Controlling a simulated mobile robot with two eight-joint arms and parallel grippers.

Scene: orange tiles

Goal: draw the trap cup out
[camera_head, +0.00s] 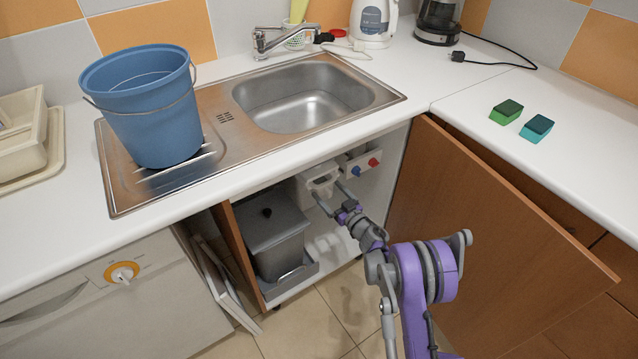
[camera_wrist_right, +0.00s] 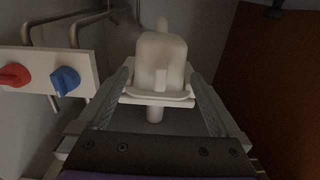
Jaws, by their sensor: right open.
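The trap cup (camera_head: 321,172) is a whitish, rounded piece under the sink, inside the open cabinet. In the right wrist view the trap cup (camera_wrist_right: 162,55) stands centered, with a rimmed lower edge and a short stub. My right gripper (camera_head: 327,189) reaches into the cabinet and is open. In the wrist view its fingers lie on the left and right of the trap cup; I cannot tell whether they touch it. My left gripper is not in view.
A grey bin (camera_head: 275,238) stands in the cabinet, left of my arm. A panel with a red and a blue valve knob (camera_wrist_right: 65,80) is close beside the trap cup. The open brown door (camera_head: 480,235) stands right of my arm. A blue bucket (camera_head: 150,115) stands on the drainboard.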

